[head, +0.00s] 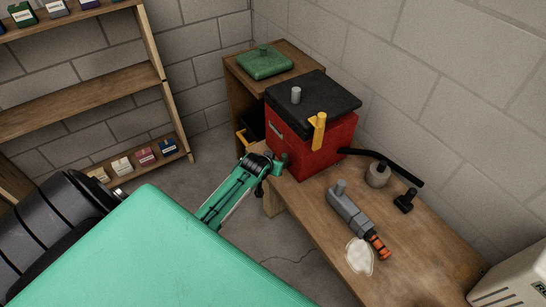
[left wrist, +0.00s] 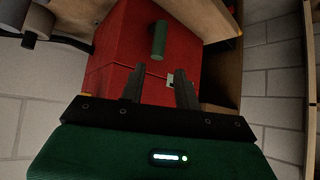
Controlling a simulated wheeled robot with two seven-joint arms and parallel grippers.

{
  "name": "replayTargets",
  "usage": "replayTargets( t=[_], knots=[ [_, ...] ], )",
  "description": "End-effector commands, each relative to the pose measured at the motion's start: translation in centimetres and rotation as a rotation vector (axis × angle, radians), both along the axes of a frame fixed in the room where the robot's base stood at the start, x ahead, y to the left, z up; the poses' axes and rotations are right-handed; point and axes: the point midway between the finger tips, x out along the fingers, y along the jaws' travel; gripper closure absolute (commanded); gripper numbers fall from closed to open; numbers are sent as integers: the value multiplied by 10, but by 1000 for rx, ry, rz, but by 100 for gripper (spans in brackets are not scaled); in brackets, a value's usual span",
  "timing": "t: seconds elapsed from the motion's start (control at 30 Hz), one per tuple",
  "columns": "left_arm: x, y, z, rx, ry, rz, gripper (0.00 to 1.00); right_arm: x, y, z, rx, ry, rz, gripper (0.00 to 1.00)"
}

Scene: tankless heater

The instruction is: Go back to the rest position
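The red heater box (head: 310,145) with a black lid (head: 315,92) stands on a wooden workbench (head: 330,235). A yellow handle (head: 318,130) sits on its side and a green stub (head: 281,164) low on its near corner. My left gripper (head: 264,172) is beside that corner in the head view, its fingers hard to make out there. In the left wrist view its two dark fingers (left wrist: 158,88) are apart with nothing between them, facing the red box (left wrist: 120,45) and a green stub (left wrist: 159,40). My right gripper is not in view.
A grey tool with an orange end (head: 355,218), a white patch (head: 359,257), a round grey pot (head: 377,175) and a black bar (head: 385,164) lie on the bench. A green lidded item (head: 264,63) sits on a cabinet behind. Wooden shelves (head: 80,95) stand left; floor between is open.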

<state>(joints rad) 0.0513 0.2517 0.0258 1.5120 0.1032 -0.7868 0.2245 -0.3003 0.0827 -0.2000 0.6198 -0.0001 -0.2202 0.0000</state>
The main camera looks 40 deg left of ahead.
Motion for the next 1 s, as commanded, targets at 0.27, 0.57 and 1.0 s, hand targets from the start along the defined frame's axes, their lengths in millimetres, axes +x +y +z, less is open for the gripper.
replayTargets(
  t=[0.27,0.57,1.0],
  knots=[
    [-6,-1,6,0,0,0,68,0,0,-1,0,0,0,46],
    [-5,-1,6,0,0,0,68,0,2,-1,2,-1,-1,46],
    [-64,-22,-106,12,146,-48,68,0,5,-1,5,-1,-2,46]
  ],
)
